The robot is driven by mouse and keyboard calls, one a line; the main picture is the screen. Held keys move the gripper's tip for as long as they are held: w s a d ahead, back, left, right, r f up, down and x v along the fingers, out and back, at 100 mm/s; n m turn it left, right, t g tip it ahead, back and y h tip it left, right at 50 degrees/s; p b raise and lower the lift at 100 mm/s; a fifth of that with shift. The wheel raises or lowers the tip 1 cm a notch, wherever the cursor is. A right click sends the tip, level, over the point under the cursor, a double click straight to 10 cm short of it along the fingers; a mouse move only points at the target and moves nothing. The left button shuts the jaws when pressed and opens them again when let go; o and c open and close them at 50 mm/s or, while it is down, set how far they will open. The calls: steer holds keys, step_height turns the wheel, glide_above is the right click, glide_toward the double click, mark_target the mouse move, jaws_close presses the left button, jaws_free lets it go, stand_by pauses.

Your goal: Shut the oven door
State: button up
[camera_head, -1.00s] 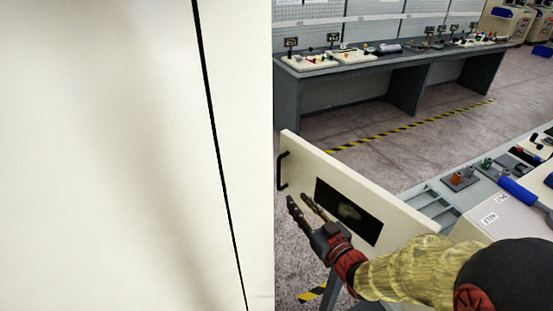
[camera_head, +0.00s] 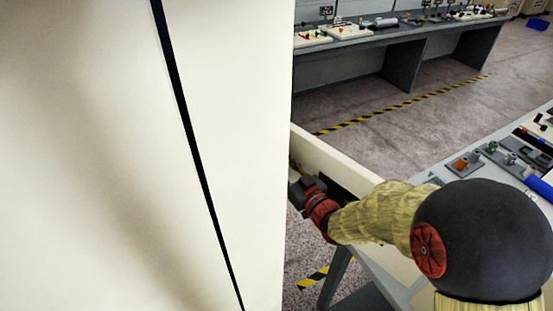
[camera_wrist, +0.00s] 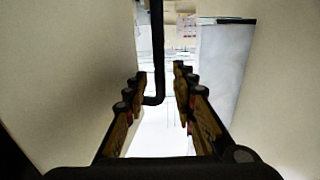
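The oven door (camera_head: 332,154) stands open in the head view, its left end hidden behind a large cream panel. Part of its dark window shows behind my arm. My gripper (camera_wrist: 160,78) is beside the door, its fingertips hidden in the head view. In the wrist view its two fingers are apart. The black bar handle (camera_wrist: 158,50) hangs between them, nearer the left finger, and its lower end bends left. I cannot tell whether a finger touches it. A cream surface, likely the door, fills the left of the wrist view.
The large cream panel (camera_head: 80,150) with a dark slit fills the left of the head view, close to my gripper. A grey workbench (camera_head: 400,65) with devices stands at the back. Another table with parts (camera_head: 500,165) is at right. Floor between them is clear.

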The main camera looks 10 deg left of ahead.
steer(key=shift+w+a, duration=0.45)
steer(key=shift+w, duration=0.1)
steer(key=c, duration=0.3)
jaws_close()
stand_by(0.3)
